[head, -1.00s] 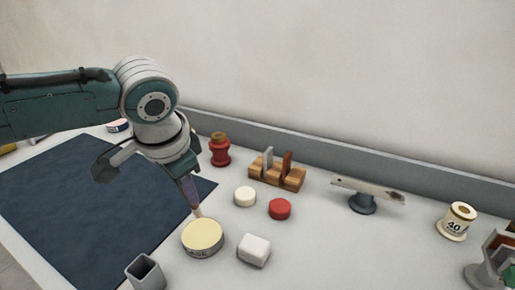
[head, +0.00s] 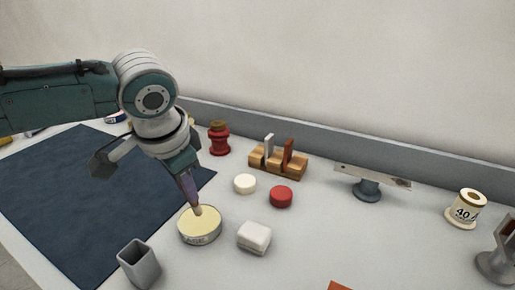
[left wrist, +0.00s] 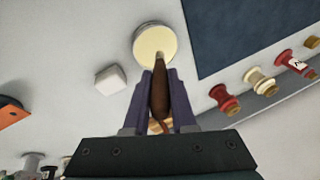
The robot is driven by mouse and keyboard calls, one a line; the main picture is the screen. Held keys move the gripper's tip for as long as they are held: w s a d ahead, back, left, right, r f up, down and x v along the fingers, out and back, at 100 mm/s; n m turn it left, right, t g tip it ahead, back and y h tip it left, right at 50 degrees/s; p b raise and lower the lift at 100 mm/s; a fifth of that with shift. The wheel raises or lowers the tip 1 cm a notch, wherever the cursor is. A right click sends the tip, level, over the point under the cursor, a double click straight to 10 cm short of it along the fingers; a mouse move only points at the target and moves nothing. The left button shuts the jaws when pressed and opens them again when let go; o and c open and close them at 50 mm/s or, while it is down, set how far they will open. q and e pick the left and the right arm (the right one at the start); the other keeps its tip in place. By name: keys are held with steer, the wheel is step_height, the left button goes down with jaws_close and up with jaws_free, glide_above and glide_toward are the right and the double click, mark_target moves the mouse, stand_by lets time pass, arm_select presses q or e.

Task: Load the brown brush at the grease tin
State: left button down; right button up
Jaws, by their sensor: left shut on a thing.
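The grease tin (head: 200,228) is a low round tin with pale yellow grease on top, standing on the bench at the front edge of the dark mat. My left gripper (head: 190,186) is above it, pointing down. In the left wrist view its fingers (left wrist: 161,95) are shut on the brown brush (left wrist: 160,98). The brush tip overlaps the near edge of the tin (left wrist: 155,44) there. In the head view the pale tip lies over the grease surface; whether it is pressed in I cannot tell. My right gripper is not in view.
A grey square cup (head: 139,264) stands left of the tin, and a white block (head: 254,237) to its right. White (head: 245,184) and red (head: 281,196) round lids, a wooden rack (head: 278,161) and a red bushing (head: 219,139) stand behind. The dark mat (head: 80,200) is clear.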

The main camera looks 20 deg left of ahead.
arm_select(q)
steer(key=shift+f+b, duration=0.35)
steer(key=shift+f, duration=0.25)
stand_by(0.6)
steer(key=shift+f, duration=0.1)
stand_by(1.4)
steer(key=shift+p, duration=0.3)
step_height(320, 180, up, 7)
steer(key=p, duration=0.8)
